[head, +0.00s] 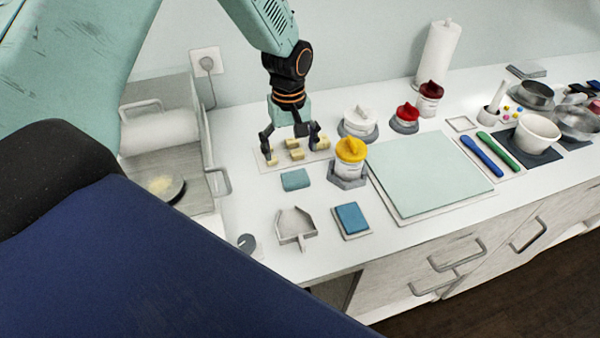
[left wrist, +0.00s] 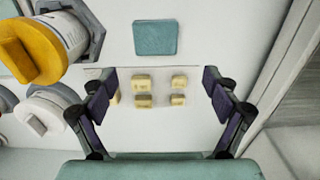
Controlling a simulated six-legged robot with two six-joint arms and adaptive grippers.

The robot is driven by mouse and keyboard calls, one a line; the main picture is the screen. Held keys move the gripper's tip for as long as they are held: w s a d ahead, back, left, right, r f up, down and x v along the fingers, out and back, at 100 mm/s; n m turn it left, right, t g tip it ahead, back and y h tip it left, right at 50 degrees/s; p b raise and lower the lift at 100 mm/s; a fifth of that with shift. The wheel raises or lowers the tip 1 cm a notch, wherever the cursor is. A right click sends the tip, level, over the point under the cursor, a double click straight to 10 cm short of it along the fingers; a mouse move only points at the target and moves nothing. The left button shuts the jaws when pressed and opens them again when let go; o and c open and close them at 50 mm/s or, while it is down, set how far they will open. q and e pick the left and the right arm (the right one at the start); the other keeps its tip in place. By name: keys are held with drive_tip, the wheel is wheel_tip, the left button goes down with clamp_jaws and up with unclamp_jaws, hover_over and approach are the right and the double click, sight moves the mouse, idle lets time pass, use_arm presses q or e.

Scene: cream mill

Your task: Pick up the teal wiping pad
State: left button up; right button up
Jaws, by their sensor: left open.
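The teal wiping pad (head: 295,180) lies flat on the white counter, in front of the pale board with small yellow blocks. It also shows in the left wrist view (left wrist: 155,38), at the top middle, beyond my fingertips. My left gripper (head: 292,150) is open and empty, above the yellow blocks (head: 296,154) and behind the pad in the head view. In the left wrist view the open fingers (left wrist: 162,88) stand either side of the blocks (left wrist: 144,92). My right gripper is not in view.
A yellow-lidded jar (head: 350,152) in a grey holder stands right of the pad. A grey dustpan-like scoop (head: 296,226) and a blue pad (head: 351,217) lie nearer the front. A drawer-like bin with handles (head: 221,181) is at the left. Bare counter surrounds the teal pad.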

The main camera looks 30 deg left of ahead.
sight(295, 175)
use_arm(q)
drive_tip(key=shift+s+d+f, duration=0.3)
drive_tip(key=shift+f, duration=0.2)
drive_tip(key=shift+s+d+f, duration=0.25)
drive_tip(key=shift+d+f, duration=0.05)
drive_tip(key=shift+f, duration=0.2)
drive_tip(key=f, duration=0.5)
drive_tip(key=shift+w+d+f, duration=0.2)
drive_tip(key=shift+w, duration=0.05)
drive_tip(key=shift+s+d+r, duration=0.15)
drive_tip(key=shift+s+d, duration=0.05)
drive_tip(key=shift+w+a+f, duration=0.2)
drive_tip(key=shift+w+a, duration=0.05)
drive_tip(key=c, duration=0.6)
drive_tip(key=shift+s+d+r, duration=0.1)
drive_tip(key=shift+d, duration=0.05)
drive_tip(key=c, duration=0.3)
drive_tip(key=shift+s+r, duration=0.1)
drive_tip(key=shift+s, duration=0.05)
